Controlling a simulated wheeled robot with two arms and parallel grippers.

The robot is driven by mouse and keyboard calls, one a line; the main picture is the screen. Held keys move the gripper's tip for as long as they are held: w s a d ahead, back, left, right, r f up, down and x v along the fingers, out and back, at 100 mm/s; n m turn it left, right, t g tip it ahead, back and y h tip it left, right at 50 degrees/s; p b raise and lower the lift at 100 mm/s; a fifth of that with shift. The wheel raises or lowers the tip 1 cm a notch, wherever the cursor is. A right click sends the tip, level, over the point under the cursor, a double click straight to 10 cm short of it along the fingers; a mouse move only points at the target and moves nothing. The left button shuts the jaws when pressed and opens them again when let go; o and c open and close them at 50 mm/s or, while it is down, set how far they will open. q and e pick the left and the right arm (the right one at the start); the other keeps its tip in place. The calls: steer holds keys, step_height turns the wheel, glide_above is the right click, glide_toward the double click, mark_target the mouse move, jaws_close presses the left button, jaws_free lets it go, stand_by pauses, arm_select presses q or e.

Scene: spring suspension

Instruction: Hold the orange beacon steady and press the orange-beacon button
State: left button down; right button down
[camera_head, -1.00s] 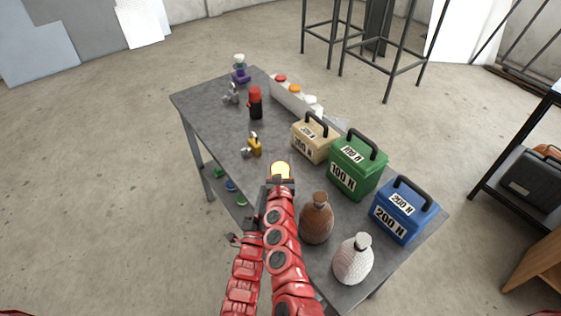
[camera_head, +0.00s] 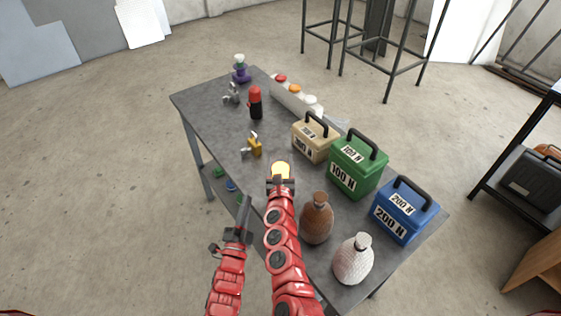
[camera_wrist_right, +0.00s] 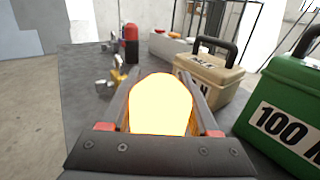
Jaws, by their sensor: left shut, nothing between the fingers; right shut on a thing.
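The orange beacon (camera_head: 280,170) has a bright yellow-orange glowing dome. My right gripper (camera_head: 281,181) is shut on it, above the grey table. In the right wrist view the beacon (camera_wrist_right: 160,104) fills the space between the two fingers. My left gripper (camera_head: 245,206) is shut and empty, left of my right arm near the table's left edge, apart from the beacon. A white strip (camera_head: 283,98) at the table's back right carries red, orange (camera_head: 295,89) and white round caps; I cannot tell whether the orange one is the button.
Beige (camera_head: 314,140), green (camera_head: 352,172) and blue (camera_head: 404,213) weight boxes line the table's right side. Brown (camera_head: 317,218) and white (camera_head: 353,260) bottles stand near the front. A red-black cylinder (camera_head: 255,103) and yellow item (camera_head: 255,147) stand further back. The table's middle left is clear.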

steer(key=shift+c, duration=0.3)
jaws_free()
steer(key=shift+s, duration=0.1)
